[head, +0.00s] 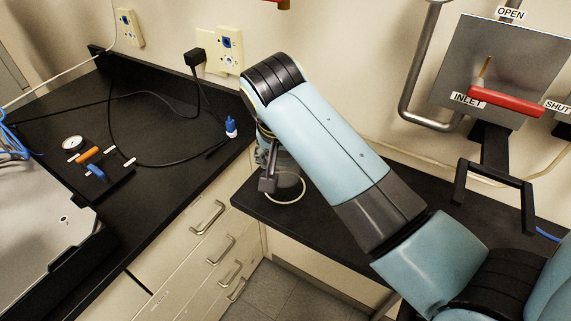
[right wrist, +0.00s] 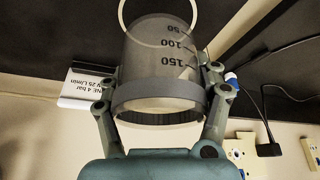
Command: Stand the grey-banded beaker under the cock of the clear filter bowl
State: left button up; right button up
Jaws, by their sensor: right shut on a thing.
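The grey-banded beaker (right wrist: 160,70) is in the right wrist view, see-through grey with marks 50, 100 and 150 and a grey band (right wrist: 158,97) at the end nearer the camera. My right gripper (right wrist: 160,88) is shut on it, one finger on each side. In the head view the right gripper (head: 268,172) is partly hidden behind my arm, over the bench end. A thin white ring (head: 285,201) shows below it; in the wrist view it overlaps the beaker's far end. I cannot tell if the beaker touches the bench. I cannot make out the filter bowl. My left gripper is out of view.
The black bench (head: 325,228) runs along the wall. A blue-and-white fitting (head: 231,128) with a black cable lies left of the gripper. A red-handled inlet valve panel (head: 500,75) and a black bracket (head: 495,170) are at right. The wrist view shows an upside-down white label (right wrist: 85,88).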

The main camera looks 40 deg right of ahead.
aim_at(285, 169)
notch_tip(285, 169, down, 3)
jog(key=shift+s+r, duration=0.1)
jog(key=shift+r, duration=0.1)
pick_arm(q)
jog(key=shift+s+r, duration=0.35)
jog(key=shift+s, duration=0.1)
pick_arm(e)
jog(key=shift+f, duration=0.3)
jog(key=shift+f, duration=0.15)
jog(key=o, duration=1.8)
